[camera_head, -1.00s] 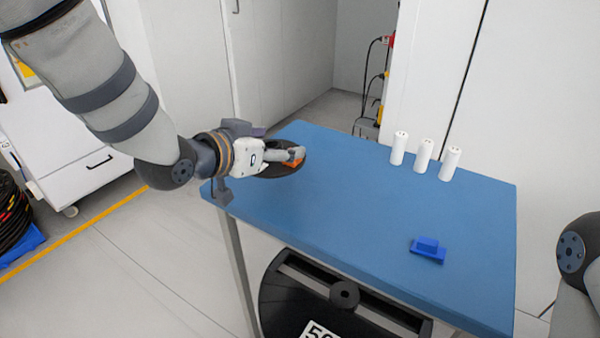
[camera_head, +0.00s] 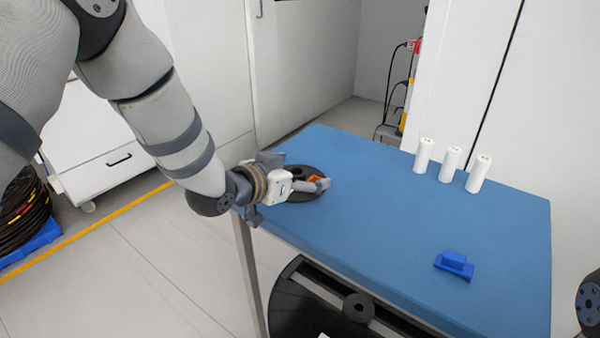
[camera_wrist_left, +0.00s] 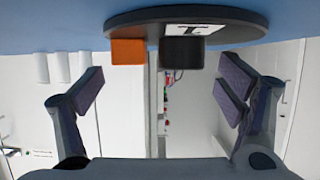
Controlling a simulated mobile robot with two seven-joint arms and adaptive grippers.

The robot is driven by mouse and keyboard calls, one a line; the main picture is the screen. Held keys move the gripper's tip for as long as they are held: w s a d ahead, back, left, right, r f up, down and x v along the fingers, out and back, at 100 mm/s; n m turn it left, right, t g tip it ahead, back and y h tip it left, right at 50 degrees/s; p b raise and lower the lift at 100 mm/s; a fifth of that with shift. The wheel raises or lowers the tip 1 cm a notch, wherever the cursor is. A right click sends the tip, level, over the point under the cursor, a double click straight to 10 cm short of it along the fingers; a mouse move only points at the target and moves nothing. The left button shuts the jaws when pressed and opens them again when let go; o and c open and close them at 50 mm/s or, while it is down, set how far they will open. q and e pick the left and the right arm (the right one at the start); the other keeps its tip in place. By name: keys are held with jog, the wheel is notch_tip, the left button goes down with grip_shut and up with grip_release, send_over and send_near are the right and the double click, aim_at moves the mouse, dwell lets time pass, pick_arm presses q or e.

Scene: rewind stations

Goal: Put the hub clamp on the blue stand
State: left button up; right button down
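The orange part, which I take as the hub clamp (camera_head: 315,179), sits at a black disc (camera_head: 292,170) on the far left of the blue table. In the left wrist view the orange block (camera_wrist_left: 128,53) is beside a black hub (camera_wrist_left: 182,52) on the disc (camera_wrist_left: 240,20). My left gripper (camera_head: 318,186) is at the disc, partly hiding the clamp. In its wrist view the gripper (camera_wrist_left: 162,88) is open, with the fingers spread apart and nothing between the tips. The blue stand (camera_head: 455,265) stands near the table's front right. My right gripper is not in view.
Three white cylinders (camera_head: 450,164) stand along the back right of the blue table (camera_head: 385,215). The middle of the table is clear. A large black reel (camera_head: 300,305) is below the front edge. Cabinets and a wall stand behind.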

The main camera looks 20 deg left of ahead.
pick_arm(q)
jog(key=shift+s+a+r, duration=0.1)
jog(key=shift+s+r, duration=0.1)
jog(key=p+v, duration=0.2)
jog(key=v, duration=0.9)
jog(key=s+a+f+n+g+y, duration=0.1)
jog(key=s+f+n+g+y, duration=0.2)
jog(key=s+f+g, duration=1.1)
jog(key=s+f, duration=0.4)
jog(key=s, duration=0.5)
jog(key=s+a+f+n+y, duration=0.1)
jog(key=s+f, duration=0.3)
jog(key=s, duration=0.5)
jog(key=s+f+g+p, duration=0.1)
jog(key=s+f, duration=0.4)
jog(key=s, duration=0.5)
jog(key=shift+a+y, duration=0.3)
jog(key=shift+a, duration=0.1)
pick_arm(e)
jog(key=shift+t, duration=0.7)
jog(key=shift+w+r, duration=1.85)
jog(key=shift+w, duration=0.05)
